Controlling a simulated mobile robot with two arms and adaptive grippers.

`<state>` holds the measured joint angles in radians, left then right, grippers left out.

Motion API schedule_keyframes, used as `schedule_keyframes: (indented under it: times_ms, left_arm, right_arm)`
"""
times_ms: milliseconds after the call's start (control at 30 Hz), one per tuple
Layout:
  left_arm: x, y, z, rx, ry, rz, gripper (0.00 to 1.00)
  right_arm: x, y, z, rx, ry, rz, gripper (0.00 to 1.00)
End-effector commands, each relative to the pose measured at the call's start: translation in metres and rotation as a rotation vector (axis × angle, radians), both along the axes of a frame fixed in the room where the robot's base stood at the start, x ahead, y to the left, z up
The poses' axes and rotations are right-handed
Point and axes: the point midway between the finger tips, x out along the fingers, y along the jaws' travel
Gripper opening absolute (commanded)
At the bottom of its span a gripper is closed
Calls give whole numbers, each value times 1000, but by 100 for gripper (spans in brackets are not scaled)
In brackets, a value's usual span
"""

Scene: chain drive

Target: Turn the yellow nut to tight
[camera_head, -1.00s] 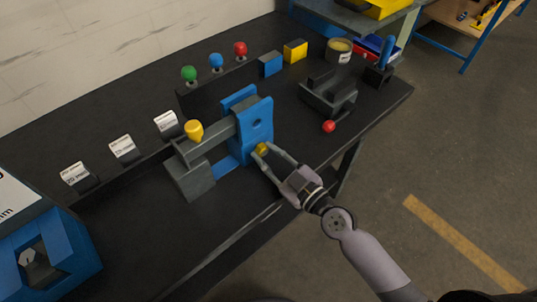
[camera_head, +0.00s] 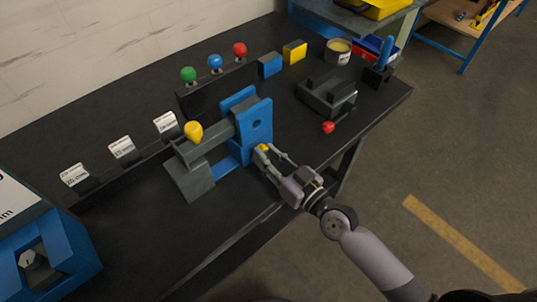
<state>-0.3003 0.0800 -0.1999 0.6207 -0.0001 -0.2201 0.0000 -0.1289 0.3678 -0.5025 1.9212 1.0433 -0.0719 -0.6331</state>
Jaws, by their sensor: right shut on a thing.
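The yellow nut (camera_head: 263,147) sits low on the front face of the blue upright bracket (camera_head: 255,122) of the chain drive fixture. Only a small part of the nut shows; the fingers hide the rest. My right gripper (camera_head: 266,150) reaches in from the lower right and is shut on the nut. A grey block with a yellow ball-topped knob (camera_head: 194,131) stands at the left of the fixture. My left gripper is not in view.
Green (camera_head: 189,74), blue and red knobs stand on a rail behind. A dark vise-like block (camera_head: 327,95) with a red ball (camera_head: 328,127) is to the right. White labelled tags line the left. The table front (camera_head: 225,225) is clear.

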Motion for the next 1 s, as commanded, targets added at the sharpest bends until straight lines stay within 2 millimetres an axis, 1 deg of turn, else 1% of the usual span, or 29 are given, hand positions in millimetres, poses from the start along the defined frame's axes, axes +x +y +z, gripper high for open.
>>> schedule_keyframes:
  times_ms: [367,400,700,1000]
  left_arm:
    - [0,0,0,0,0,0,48]
    - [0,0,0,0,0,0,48]
    - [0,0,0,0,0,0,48]
    - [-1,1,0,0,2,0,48]
  right_arm:
    - [0,0,1,5,1,-1,0]
    - [0,0,1,5,1,-1,26]
    - [0,0,0,5,2,0,45]
    - [-1,-1,0,4,3,0,45]
